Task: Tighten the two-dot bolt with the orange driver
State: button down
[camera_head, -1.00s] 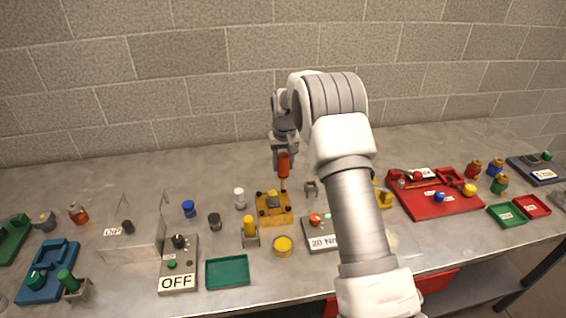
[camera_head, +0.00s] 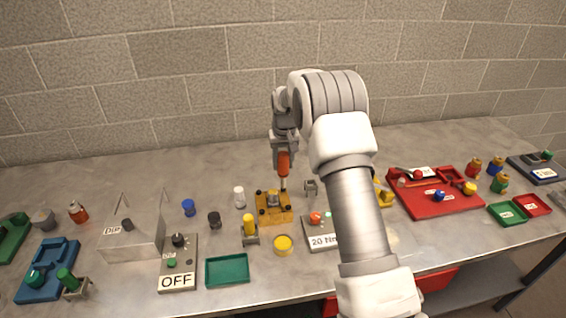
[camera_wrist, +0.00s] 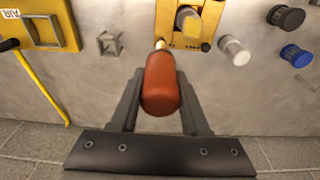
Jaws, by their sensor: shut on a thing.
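My gripper (camera_head: 284,155) is shut on the orange driver (camera_head: 283,164) and holds it upright, shaft down. In the wrist view the driver's orange handle (camera_wrist: 161,86) sits between the fingers of my gripper (camera_wrist: 160,105). The driver's shaft ends at the back right corner of a yellow block (camera_head: 268,214) with dark bolts at its corners. The block also shows in the wrist view (camera_wrist: 172,28), with the tip at its near left corner. I cannot tell whether the tip touches a bolt. The dots are too small to read, so I cannot pick out the two-dot bolt.
A grey box marked "20 Nm" (camera_head: 322,241) stands right of the block, partly behind my arm. A small grey stand (camera_head: 311,188) is close by. A yellow cylinder in a holder (camera_head: 250,229) and a yellow round container (camera_head: 283,245) stand in front. An "OFF" switch panel (camera_head: 178,265) is left.

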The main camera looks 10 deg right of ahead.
aim_at(283, 152)
jog(key=shift+f+b, duration=0.45)
jog(key=shift+f, duration=0.2)
dwell(2.0)
jog(key=shift+r, duration=0.1)
jog(key=shift+r+p, duration=2)
jog(key=shift+r, duration=1.6)
